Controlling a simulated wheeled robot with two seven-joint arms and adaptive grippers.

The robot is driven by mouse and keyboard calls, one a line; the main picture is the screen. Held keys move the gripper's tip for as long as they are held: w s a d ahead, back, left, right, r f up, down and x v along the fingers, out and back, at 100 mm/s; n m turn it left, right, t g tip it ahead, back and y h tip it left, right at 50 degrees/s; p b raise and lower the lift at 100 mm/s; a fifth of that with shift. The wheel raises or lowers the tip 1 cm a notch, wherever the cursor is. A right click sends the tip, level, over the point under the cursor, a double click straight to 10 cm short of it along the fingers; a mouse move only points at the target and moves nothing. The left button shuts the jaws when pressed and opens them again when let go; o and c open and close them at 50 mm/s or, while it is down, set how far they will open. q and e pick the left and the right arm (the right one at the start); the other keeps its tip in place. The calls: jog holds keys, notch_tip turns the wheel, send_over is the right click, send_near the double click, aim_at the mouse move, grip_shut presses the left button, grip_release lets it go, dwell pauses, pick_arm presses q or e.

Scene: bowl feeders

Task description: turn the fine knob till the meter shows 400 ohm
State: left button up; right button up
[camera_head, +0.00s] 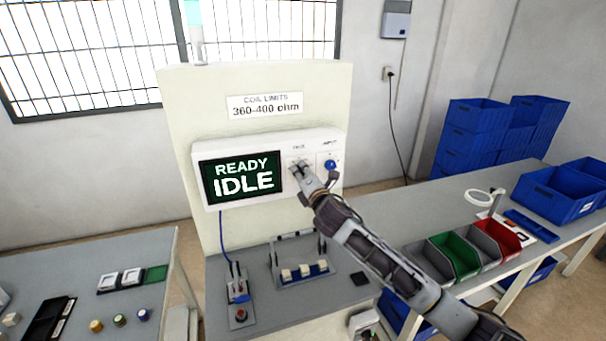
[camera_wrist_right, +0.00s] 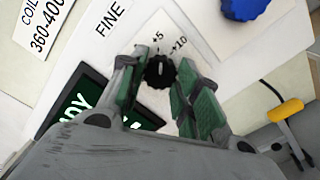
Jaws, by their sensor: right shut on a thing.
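The meter (camera_head: 241,183) is a white box on an upright cream panel; its dark screen reads READY IDLE. My right gripper (camera_head: 300,169) reaches its front face and is shut on the fine knob (camera_wrist_right: 160,72), a small black ribbed knob under the label FINE. In the right wrist view the green-padded fingers stand on either side of it, and the marks +5 and +10 show on its scale. In the head view the gripper mostly hides this knob. A larger blue knob (camera_head: 330,165) sits to its right. My left gripper is not in view.
A sign (camera_head: 265,105) above the meter reads COIL LIMITS 360-400 ohm. Below, a fixture (camera_head: 300,268) with pale blocks and a blue-cabled device (camera_head: 239,300) stand on the bench. Red, green and grey bins (camera_head: 455,254) lie right of my arm.

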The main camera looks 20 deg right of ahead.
jog(key=shift+m, duration=0.7)
jog(key=o, duration=1)
jog(key=shift+d, duration=0.1)
jog(key=shift+s, duration=0.15)
jog(key=shift+s+d, duration=0.15)
jog(key=shift+s, duration=5.7)
jog(key=shift+f, duration=0.1)
